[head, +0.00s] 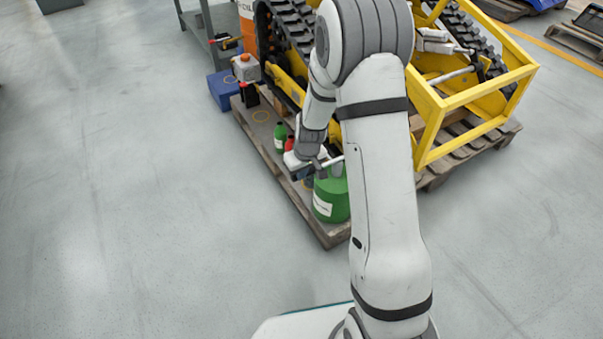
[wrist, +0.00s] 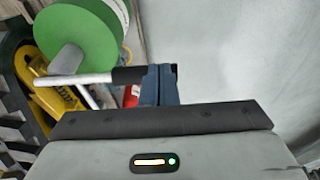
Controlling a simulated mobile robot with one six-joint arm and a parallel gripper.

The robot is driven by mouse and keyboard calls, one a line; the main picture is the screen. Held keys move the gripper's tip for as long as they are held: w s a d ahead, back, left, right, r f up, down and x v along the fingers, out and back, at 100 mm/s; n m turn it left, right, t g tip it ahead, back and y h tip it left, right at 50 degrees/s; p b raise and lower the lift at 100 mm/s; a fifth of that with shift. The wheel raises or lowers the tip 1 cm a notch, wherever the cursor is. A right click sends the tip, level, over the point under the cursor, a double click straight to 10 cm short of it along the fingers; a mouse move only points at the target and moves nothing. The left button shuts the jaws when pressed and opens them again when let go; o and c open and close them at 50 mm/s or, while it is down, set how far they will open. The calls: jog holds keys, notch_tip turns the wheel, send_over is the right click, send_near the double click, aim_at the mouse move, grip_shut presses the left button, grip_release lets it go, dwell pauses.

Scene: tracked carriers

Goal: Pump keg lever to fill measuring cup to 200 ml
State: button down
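The green keg (head: 331,197) with a white label stands on a pallet, partly hidden by my arm. It also shows at the top left of the wrist view (wrist: 85,25). Its lever, a pale rod (wrist: 85,78) with a black grip (wrist: 128,75), reaches across to my gripper (wrist: 160,84). The blue fingers are close together, and the grip meets or passes behind them. In the head view my gripper (head: 306,167) is beside the keg's top. I cannot make out the measuring cup.
A green bottle (head: 280,138) and a red item (head: 290,144) stand behind the gripper on the pallet (head: 300,198). A yellow tracked carrier (head: 470,95) is behind. A blue box (head: 222,92) lies at the far left. The floor on the left is clear.

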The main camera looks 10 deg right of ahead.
jog(key=a+p+v, duration=0.1)
jog(key=p+v, duration=0.2)
jog(key=v, duration=0.7)
jog(key=shift+a+r, duration=0.15)
jog(key=shift+a, duration=0.25)
jog(key=shift+s, duration=0.15)
dwell(0.5)
